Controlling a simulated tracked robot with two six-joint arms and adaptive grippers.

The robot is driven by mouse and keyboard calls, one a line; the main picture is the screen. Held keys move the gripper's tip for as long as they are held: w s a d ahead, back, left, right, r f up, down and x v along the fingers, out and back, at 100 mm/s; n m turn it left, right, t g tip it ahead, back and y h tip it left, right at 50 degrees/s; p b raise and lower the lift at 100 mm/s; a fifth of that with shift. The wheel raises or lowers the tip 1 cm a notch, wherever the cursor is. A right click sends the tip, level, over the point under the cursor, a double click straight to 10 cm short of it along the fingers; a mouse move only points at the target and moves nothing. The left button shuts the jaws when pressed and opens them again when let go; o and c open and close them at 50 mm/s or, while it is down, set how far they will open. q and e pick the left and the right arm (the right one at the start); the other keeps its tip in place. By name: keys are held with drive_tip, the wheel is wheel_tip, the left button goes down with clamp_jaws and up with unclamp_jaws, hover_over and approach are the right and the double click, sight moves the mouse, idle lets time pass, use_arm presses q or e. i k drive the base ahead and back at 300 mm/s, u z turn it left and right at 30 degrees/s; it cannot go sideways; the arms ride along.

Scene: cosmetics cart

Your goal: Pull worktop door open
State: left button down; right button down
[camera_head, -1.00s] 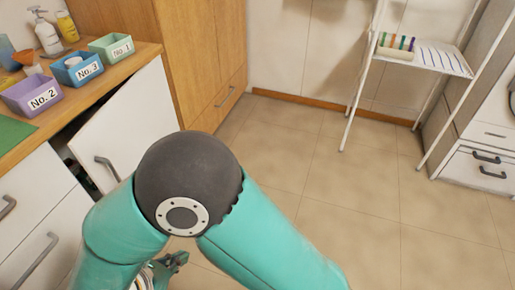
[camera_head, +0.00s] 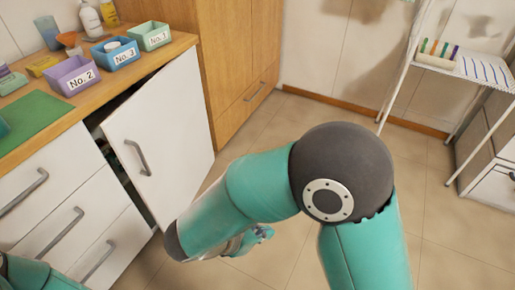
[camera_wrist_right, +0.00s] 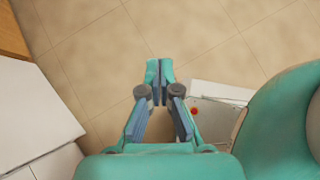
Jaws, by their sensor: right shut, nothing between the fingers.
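The white worktop door (camera_head: 165,140) stands ajar under the wooden worktop in the head view, with a dark gap along its left edge. Its grey bar handle (camera_head: 138,158) is on the left part of its face. My right gripper (camera_head: 264,233) is low over the floor, right of the door and apart from the handle; my arm partly hides it. In the right wrist view, the right gripper (camera_wrist_right: 160,76) has its fingertips together, with nothing between them and floor tiles beyond. My left gripper is not in view.
The wooden worktop (camera_head: 170,58) carries purple (camera_head: 72,78), blue (camera_head: 115,54) and green (camera_head: 150,36) numbered bins. White drawers (camera_head: 60,215) stand left of the door. A tall wooden cabinet (camera_head: 240,60) stands behind it. A white rack (camera_head: 470,70) is at right; tiled floor between is open.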

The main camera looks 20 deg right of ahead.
sight(160, 136)
drive_tip(key=z, duration=0.1)
drive_tip(key=i, duration=1)
drive_tip(key=u, duration=0.1)
